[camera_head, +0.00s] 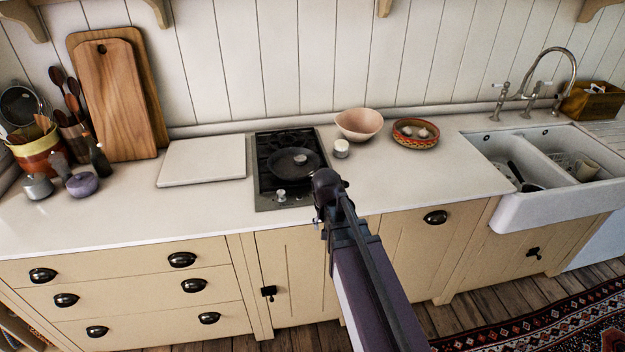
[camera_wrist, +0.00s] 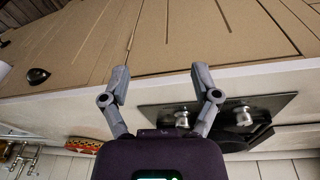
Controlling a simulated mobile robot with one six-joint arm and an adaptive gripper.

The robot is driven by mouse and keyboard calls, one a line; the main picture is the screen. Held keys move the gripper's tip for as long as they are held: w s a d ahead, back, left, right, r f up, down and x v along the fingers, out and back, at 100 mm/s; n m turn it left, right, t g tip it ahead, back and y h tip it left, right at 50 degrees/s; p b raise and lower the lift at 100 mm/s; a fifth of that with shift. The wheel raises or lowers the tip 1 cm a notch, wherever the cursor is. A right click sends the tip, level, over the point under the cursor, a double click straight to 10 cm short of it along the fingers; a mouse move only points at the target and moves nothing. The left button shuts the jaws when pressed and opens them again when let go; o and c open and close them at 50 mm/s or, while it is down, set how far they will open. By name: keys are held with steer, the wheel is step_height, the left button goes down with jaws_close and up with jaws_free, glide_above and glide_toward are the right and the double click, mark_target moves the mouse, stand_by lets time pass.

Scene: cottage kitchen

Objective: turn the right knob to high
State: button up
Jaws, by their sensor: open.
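The cooktop (camera_head: 259,190) is a dark hob set in the white counter, with a black pan (camera_head: 295,162) on it. One silver knob (camera_head: 281,195) shows at its front; my arm hides the spot to its right. The wrist view is upside down. There, the right knob (camera_wrist: 182,117) appears between my fingers in the picture, nearer the right finger, and the left knob (camera_wrist: 243,115) lies outside them. My gripper (camera_wrist: 160,72) is open and empty, in front of the counter edge; it also shows in the head view (camera_head: 327,185). No contact with a knob is visible.
A pink bowl (camera_head: 359,124), a small white jar (camera_head: 341,149) and a patterned bowl (camera_head: 415,134) stand right of the cooktop. A white board (camera_head: 203,161) lies to its left. Cabinet doors and drawers (camera_head: 125,290) line the front below the counter (camera_head: 440,180).

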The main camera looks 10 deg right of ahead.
steer(key=w+a+r+m+t+h+p, duration=0.1)
steer(key=w+a+r+m+t+p, duration=0.1)
steer(key=w+r+p, duration=0.6)
steer(key=w+r+m, duration=0.1)
steer(key=w+r, duration=0.1)
steer(key=w, duration=0.5)
steer(key=shift+a+r+m+t, duration=0.15)
steer(key=shift+r+m+t, duration=0.15)
steer(key=shift+r, duration=0.1)
steer(key=shift+f, duration=0.1)
steer(key=b+x, duration=1.2)
steer(key=x, duration=0.1)
steer(key=shift+w+f+b, duration=0.1)
steer(key=shift+f+b, duration=0.2)
steer(key=shift+b, duration=0.05)
jaws_close()
